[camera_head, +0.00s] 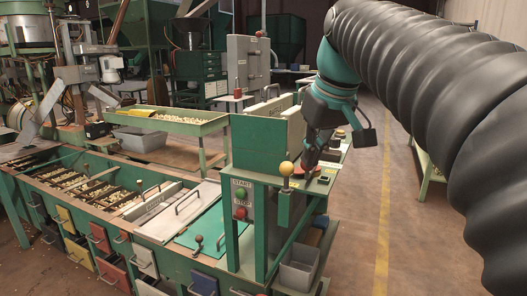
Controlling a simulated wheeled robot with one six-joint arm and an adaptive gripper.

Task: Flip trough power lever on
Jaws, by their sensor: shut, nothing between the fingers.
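My gripper (309,170) points down at the right end of the green machine, with its dark fingers together and nothing seen between them. It is just right of a yellow ball knob (286,169) that stands on a green bracket (284,208). A red button (298,172) lies between the knob and the fingers. Whether the fingertips touch the panel there I cannot tell. A small lever with a dark ball top (198,240) stands on the front edge of the trough bench. No label tells me which of these is the trough power lever.
A panel with a green START button (240,191) and a red STOP button (240,213) faces front. A grey bin (298,270) sits on a low shelf below the gripper. A raised green trough (170,121) stands behind. The floor right of the machine is clear.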

